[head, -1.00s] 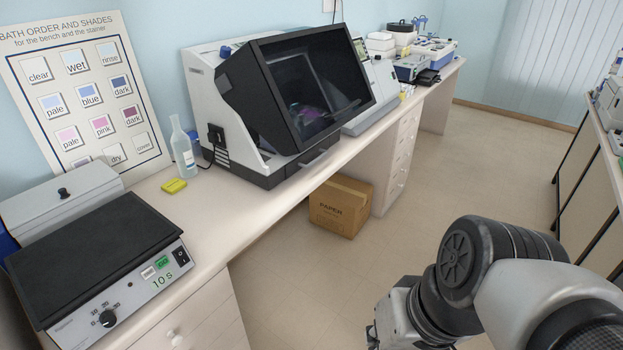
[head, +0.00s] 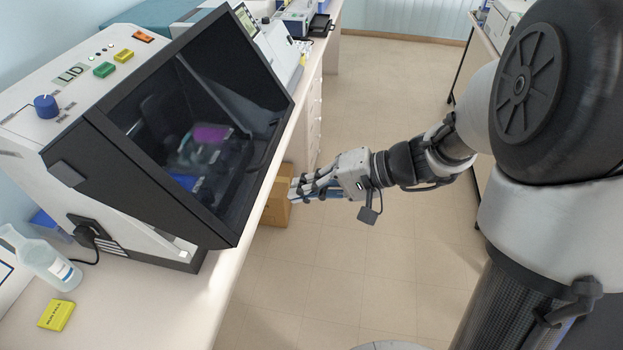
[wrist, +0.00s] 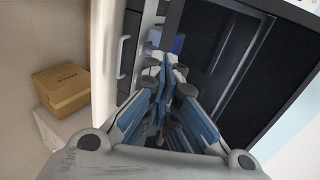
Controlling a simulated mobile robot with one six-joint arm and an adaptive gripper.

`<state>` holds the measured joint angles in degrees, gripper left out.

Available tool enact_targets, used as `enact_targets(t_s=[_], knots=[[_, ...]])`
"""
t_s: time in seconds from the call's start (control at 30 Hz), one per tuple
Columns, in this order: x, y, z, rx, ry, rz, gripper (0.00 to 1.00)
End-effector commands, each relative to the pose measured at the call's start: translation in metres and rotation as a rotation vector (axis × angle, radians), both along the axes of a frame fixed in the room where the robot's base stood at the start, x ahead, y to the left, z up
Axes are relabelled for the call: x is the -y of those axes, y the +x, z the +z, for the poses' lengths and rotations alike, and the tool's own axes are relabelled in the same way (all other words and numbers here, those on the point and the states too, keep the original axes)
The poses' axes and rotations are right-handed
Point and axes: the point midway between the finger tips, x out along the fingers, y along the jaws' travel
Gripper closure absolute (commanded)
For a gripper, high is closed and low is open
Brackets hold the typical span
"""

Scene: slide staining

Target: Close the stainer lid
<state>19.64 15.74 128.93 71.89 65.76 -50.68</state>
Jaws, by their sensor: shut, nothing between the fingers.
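The stainer is a white machine (head: 70,100) on the bench at left in the head view. Its lid (head: 240,75) is a black frame with a dark window, tilted, with its lower edge standing out in front of the white body. Purple and blue items show dimly through the window. My gripper (head: 294,190) is shut and empty, to the right of the lid and apart from it in the head view. In the wrist view my gripper (wrist: 166,62) points toward the stainer's front, with the lid's dark window (wrist: 225,50) at right and a pale handle (wrist: 122,57) at left.
A cardboard box (head: 277,208) stands on the floor below the bench, behind my gripper. More instruments (head: 285,50) stand farther along the bench. The floor (head: 330,280) in front is clear.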

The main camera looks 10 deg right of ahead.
Motion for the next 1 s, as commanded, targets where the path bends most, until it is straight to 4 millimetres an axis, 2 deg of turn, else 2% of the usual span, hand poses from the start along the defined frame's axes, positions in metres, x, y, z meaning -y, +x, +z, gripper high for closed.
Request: enact_targets(t_s=[0.03,0.2,0.43,0.63,1.0], knots=[[-0.012,0.002,-0.009,-0.004,0.001,0.007,1.00],[-0.041,0.013,-0.026,-0.004,0.000,0.007,1.00],[-0.067,0.024,-0.042,-0.003,-0.001,0.003,1.00],[-0.075,0.027,-0.046,-0.001,-0.001,0.001,1.00],[-0.076,0.028,-0.047,-0.001,-0.001,0.001,1.00]])
